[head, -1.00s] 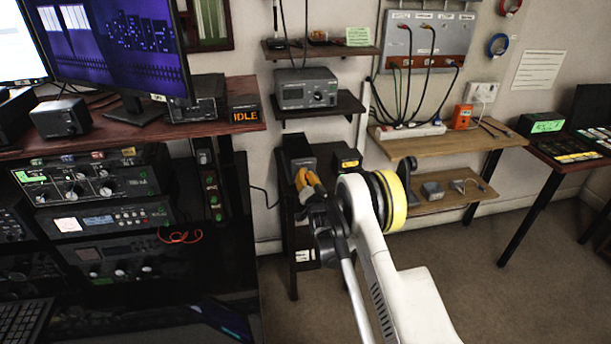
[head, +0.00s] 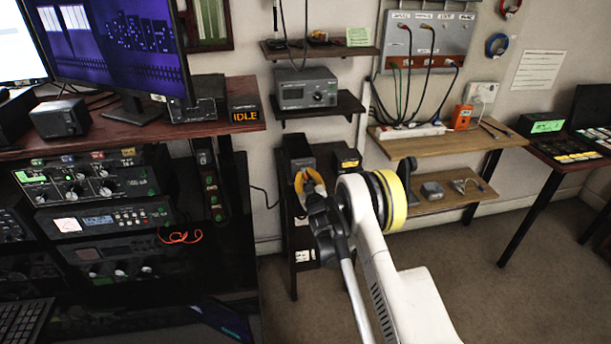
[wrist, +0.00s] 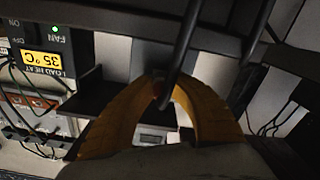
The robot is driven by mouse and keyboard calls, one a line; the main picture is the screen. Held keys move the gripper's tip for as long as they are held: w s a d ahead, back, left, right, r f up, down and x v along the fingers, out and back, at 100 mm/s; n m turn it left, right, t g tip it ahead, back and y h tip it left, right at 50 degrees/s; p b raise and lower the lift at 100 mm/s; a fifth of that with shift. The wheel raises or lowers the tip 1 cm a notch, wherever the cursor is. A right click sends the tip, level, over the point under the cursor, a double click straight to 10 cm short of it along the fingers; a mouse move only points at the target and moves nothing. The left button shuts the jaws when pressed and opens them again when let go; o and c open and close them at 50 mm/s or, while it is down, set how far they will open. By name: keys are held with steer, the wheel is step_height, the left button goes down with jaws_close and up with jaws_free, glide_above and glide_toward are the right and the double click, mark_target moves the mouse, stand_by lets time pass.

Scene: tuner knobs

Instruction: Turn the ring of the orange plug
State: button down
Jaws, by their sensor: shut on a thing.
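My gripper (head: 309,181) has two orange-yellow fingers and is in front of the dark shelf stand in the head view. In the head view my gripper and arm hide the plug.
A black box (head: 298,143) stands on the shelf just behind my gripper. A box with a yellow 35 °C display (head: 348,160) is to its right and also shows in the wrist view (wrist: 42,63). Dark shelf boards lie close around the fingers.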

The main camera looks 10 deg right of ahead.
steer(key=n, duration=0.5)
steer(key=shift+n, duration=0.3)
steer(key=n, duration=0.5)
steer(key=shift+n, duration=0.3)
steer(key=n, duration=0.5)
steer(key=shift+a, duration=0.1)
steer(key=n, duration=0.5)
steer(key=shift+n, duration=0.4)
steer(key=c, duration=1.3)
jaws_free()
steer(key=shift+f, duration=0.1)
